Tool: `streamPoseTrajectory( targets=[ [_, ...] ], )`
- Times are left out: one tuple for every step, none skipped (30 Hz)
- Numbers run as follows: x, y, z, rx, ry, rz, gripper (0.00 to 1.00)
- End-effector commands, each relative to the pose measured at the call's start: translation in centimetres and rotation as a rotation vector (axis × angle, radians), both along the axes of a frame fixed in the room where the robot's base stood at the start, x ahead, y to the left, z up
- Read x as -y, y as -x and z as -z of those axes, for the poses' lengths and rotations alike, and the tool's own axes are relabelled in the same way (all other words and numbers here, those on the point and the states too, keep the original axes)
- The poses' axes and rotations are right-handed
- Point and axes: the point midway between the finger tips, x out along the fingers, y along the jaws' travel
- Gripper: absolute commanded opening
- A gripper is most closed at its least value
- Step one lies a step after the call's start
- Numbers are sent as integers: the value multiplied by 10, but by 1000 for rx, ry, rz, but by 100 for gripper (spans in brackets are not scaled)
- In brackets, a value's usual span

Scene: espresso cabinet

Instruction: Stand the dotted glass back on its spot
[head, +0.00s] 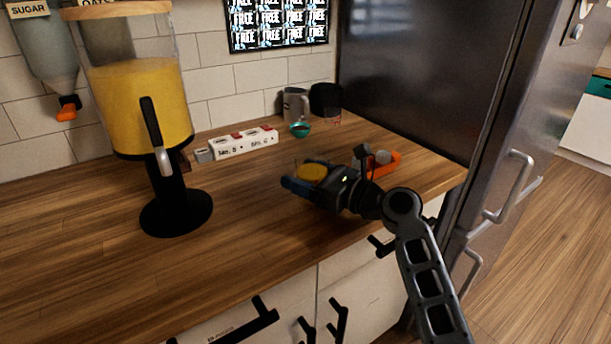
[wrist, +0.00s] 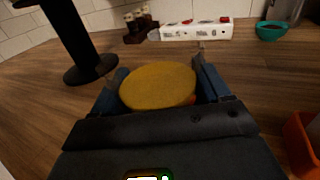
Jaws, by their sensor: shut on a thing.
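My gripper (head: 311,179) is low over the right part of the wooden counter. Its blue fingers are shut on a round thing with a flat yellow top (head: 313,172). In the wrist view the yellow top (wrist: 158,85) sits between the two fingers and looks roughly level. The sides of this thing are mostly hidden by the gripper, so I cannot see dots or tell whether it is the dotted glass. I cannot tell whether its base touches the counter. The glass's spot is not clearly marked in either view.
An orange tray (head: 388,163) lies right of my gripper. A dispenser with yellow contents (head: 140,105) stands left. The counter between dispenser and gripper is clear.

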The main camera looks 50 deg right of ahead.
Motion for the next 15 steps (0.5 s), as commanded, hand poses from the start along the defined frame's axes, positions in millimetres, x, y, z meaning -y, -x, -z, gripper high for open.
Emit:
streamPoseTrajectory(
  targets=[
    [0, 0, -1, 1, 0, 0, 32],
    [0, 0, -1, 1, 0, 0, 32],
    [0, 0, -1, 1, 0, 0, 32],
    [0, 0, -1, 1, 0, 0, 32],
    [0, 0, 0, 1, 0, 0, 32],
    [0, 0, 1, 1, 0, 0, 32],
    [0, 0, 2, 1, 0, 0, 32],
    [0, 0, 2, 1, 0, 0, 32],
    [0, 0, 3, 0, 0, 0, 79],
    [0, 0, 3, 0, 0, 0, 82],
    [0, 0, 3, 0, 0, 0, 85],
    [0, 0, 3, 0, 0, 0, 88],
    [0, 0, 2, 0, 0, 0, 91],
    [0, 0, 2, 0, 0, 0, 94],
    [0, 0, 2, 0, 0, 0, 98]
  ],
)
